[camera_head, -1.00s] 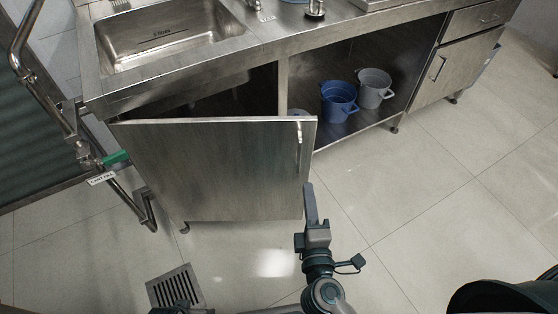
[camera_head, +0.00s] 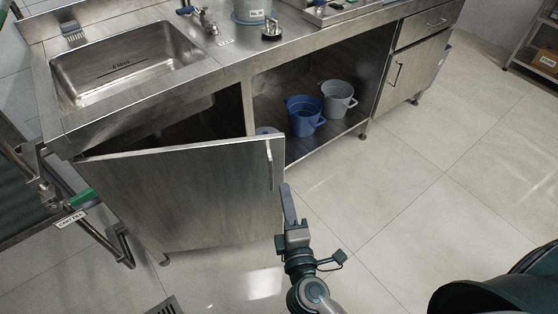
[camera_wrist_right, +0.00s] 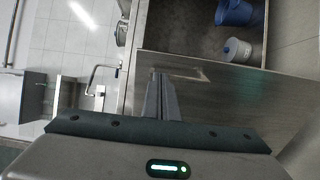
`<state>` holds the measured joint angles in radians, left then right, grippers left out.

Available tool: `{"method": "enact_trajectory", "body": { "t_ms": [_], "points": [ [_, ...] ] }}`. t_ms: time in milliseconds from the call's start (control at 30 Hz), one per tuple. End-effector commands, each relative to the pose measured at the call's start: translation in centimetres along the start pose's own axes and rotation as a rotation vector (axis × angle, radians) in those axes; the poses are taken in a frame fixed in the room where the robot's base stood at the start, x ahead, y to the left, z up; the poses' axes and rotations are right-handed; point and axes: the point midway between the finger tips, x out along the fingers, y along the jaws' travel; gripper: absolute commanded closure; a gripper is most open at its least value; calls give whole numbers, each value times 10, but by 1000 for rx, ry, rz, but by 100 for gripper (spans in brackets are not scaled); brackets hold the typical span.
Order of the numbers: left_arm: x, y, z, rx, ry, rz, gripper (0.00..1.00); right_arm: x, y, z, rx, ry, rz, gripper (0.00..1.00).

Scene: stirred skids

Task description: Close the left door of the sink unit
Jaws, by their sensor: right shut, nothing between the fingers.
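The left door (camera_head: 190,195) of the sink unit is a steel panel with a vertical bar handle (camera_head: 269,163) near its right edge. It stands part open, swung out toward me, with a dark gap behind its top edge. The door also shows in the right wrist view (camera_wrist_right: 240,100). My right gripper (camera_head: 288,200) is shut and empty, its fingers upright by the door's free edge, just below the handle. In the right wrist view its fingers (camera_wrist_right: 161,95) overlap the door panel near the handle; whether they touch it is unclear. My left gripper is out of view.
The sink basin (camera_head: 130,65) is above the door. A blue bucket (camera_head: 304,118) and a grey bucket (camera_head: 338,98) stand in the open middle bay. The right door (camera_head: 412,72) is shut. A pipe-framed cart (camera_head: 75,215) is close at the left. The floor at right is clear.

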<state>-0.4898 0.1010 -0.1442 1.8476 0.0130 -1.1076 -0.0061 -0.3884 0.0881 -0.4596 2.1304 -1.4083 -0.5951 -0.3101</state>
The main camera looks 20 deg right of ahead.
Motion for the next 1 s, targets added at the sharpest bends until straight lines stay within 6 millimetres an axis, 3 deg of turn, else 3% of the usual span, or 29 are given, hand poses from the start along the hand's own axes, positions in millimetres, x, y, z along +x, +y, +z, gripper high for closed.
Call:
{"method": "enact_trajectory", "body": {
  "t_ms": [300,533,700,1000],
  "points": [
    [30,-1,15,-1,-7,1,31,56,3,0,-1,-1,2,100],
    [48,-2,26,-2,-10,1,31,89,2,0,-2,0,1,100],
    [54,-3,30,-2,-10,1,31,102,1,0,-1,0,0,100],
    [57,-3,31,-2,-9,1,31,105,0,0,0,0,-1,100]
  ]
}}
